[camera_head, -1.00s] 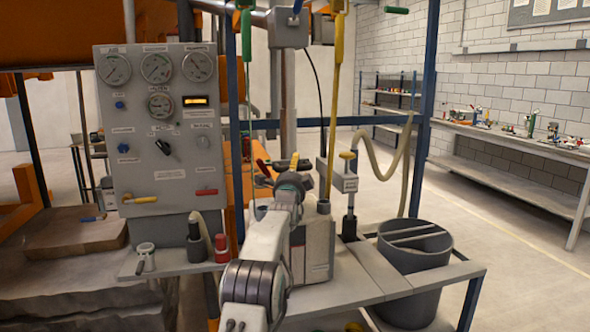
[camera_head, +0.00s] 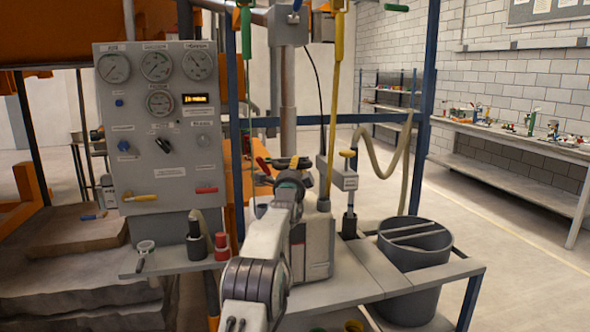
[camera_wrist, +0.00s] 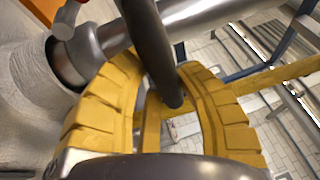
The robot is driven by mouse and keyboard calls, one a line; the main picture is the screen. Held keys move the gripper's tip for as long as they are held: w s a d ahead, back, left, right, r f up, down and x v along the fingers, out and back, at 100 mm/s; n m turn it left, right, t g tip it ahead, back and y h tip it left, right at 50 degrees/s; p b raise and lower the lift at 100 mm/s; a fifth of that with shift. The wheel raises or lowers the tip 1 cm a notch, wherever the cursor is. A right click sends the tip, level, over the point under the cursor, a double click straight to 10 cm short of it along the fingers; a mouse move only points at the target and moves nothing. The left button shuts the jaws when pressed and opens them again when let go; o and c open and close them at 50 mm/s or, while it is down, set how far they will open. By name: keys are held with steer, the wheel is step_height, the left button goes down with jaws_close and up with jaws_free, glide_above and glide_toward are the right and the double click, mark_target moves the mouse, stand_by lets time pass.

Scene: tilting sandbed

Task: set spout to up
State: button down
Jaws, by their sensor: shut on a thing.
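My gripper (camera_head: 291,165) is in the middle of the head view, above the grey canister (camera_head: 318,240) on the bench. In the wrist view its yellow-padded fingers (camera_wrist: 158,75) are closed around a dark round rod (camera_wrist: 150,38). The rod slants from the top edge down between the pads, and its rounded end shows. I cannot tell for certain that this rod is the spout, as no label on it is readable. In the head view my arm and gripper hide most of what is held.
A gauge panel (camera_head: 150,185) stands at the left. A hand pump (camera_head: 347,185) with a yellow knob and a hose stands right of my gripper. A grey bin (camera_head: 410,285) is at the right. A metal pipe (camera_wrist: 195,14) passes close behind the fingers.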

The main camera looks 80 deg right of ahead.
steer(key=p, duration=1.1)
glide_toward(294, 118)
steer(key=d, duration=0.1)
steer(key=d+r, duration=0.1)
steer(key=d, duration=0.1)
steer(key=s+d+r, duration=0.1)
steer(key=d, duration=0.1)
steer(key=shift+r, duration=0.2)
steer(key=c, duration=0.9)
jaws_free()
steer(key=shift+w, duration=0.15)
steer(key=shift+o, duration=0.3)
steer(key=shift+s+f, duration=0.1)
steer(key=shift+s, duration=0.1)
steer(key=shift+f, duration=0.25)
steer(key=a+f, duration=0.2)
steer(key=a, duration=0.9)
steer(key=shift+a, duration=0.35)
